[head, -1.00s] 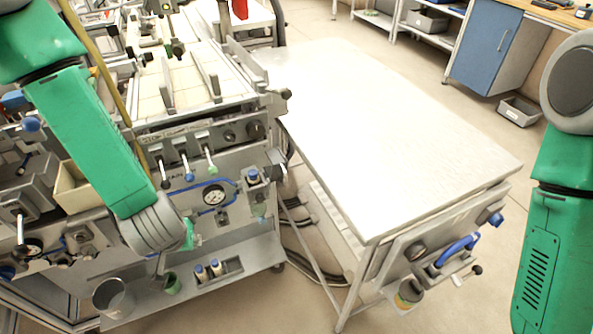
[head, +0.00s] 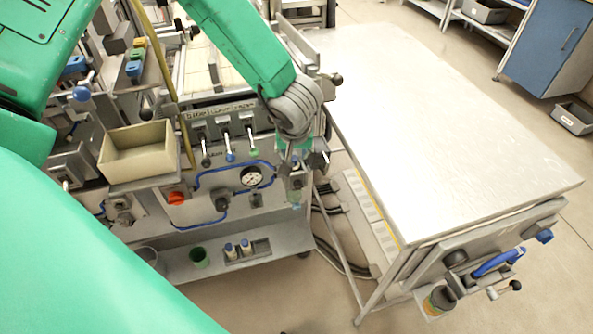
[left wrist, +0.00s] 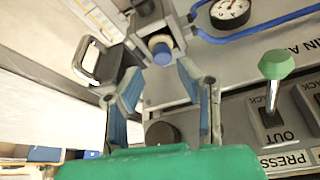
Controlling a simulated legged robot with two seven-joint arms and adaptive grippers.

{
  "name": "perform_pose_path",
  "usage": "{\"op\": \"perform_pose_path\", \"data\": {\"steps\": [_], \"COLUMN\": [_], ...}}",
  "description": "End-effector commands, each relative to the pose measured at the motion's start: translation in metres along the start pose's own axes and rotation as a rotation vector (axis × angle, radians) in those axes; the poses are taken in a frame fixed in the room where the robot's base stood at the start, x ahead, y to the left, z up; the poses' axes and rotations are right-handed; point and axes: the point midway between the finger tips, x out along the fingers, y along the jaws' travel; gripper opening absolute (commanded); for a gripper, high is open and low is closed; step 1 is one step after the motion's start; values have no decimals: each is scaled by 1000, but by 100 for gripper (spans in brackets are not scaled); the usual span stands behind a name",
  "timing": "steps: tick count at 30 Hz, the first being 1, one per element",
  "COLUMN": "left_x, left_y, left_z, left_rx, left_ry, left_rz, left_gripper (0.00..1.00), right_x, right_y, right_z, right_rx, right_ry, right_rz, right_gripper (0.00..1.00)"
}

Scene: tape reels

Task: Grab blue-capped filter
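The blue-capped filter (left wrist: 160,50) is mounted on the front of the grey machine; its round blue cap faces the left wrist camera. In the head view its lower, pale part (head: 296,197) shows below my left gripper (head: 303,162), which hides its upper part. In the left wrist view my left gripper (left wrist: 158,88) is open, with its two blue-padded fingers apart. The cap lies just beyond the fingertips, roughly centred between them, and nothing is held. My right gripper is not in view.
A pressure gauge (head: 251,177) with blue tubing and several levers (head: 229,140) are left of the filter. A grey-white table (head: 450,140) stands close on the right. A beige bin (head: 138,152) is further left.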

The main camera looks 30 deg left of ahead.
Motion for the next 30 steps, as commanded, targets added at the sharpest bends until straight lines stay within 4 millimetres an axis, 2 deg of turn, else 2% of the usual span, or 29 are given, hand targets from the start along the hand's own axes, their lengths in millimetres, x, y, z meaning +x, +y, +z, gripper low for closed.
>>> {"op": "perform_pose_path", "data": {"steps": [5,13,22,23,25,26,30], "left_x": [12,51,57,57,57,57,57], "left_y": [0,3,1,1,1,1,1], "left_z": [0,1,0,0,0,0,0], "left_rx": [-1,1,1,1,1,1,1], "left_ry": [0,1,1,0,0,0,0], "left_rz": [0,-2,0,0,0,0,0], "left_gripper": [31,31,31,28,3,0,0], "right_x": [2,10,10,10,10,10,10], "right_y": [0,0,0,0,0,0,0], "right_z": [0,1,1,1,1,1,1], "right_rx": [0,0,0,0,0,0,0], "right_ry": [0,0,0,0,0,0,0], "right_rz": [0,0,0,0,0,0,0], "right_gripper": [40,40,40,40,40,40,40]}}
